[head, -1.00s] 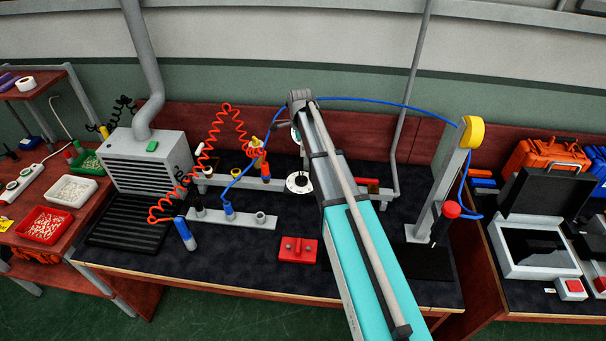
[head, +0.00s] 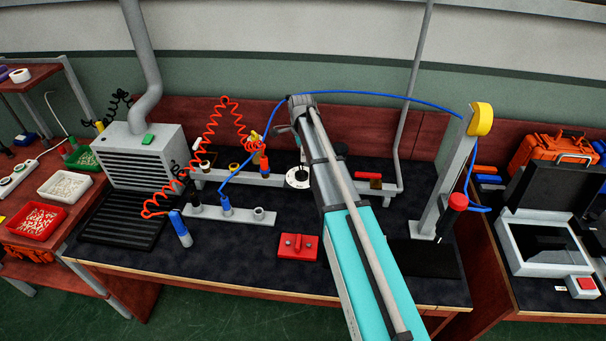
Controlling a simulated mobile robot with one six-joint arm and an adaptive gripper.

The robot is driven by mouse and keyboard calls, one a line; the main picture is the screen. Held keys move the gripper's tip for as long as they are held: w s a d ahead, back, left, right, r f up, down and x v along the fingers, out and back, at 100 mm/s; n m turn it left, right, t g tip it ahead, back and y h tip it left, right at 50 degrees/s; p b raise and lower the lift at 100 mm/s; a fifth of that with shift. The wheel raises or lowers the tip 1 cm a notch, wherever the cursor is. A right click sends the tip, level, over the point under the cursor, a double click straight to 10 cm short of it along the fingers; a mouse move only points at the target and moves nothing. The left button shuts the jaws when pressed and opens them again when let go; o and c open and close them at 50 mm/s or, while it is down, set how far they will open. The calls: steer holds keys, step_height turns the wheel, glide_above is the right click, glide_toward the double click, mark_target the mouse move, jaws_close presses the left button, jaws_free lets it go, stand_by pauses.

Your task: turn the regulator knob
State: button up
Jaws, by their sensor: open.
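A pale round dial (head: 298,178) with dark marks sits on the grey pneumatic rail (head: 215,177) at the back of the dark bench. I cannot tell for sure which part there is the regulator knob. A yellow-brown cap (head: 234,168) and an orange-topped fitting (head: 264,164) stand left of the dial. My arm reaches in from the lower right, and its upper end is above and beside the dial. My gripper's jaws are hidden behind my arm. A small black part shows just right of the arm; I cannot tell what it belongs to.
A coiled red hose (head: 210,140) and a blue hose (head: 408,97) cross above the bench (head: 190,266). A red block (head: 298,248) lies near the front. A grey post (head: 446,185) with a yellow top stands right. A vented grey box (head: 145,160) stands left.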

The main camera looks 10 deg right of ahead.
mark_target(302, 171)
steer(key=shift+f+b, duration=3.85)
steer(key=shift+f, duration=0.3)
steer(key=shift+d, duration=0.1)
steer(key=c, duration=0.9)
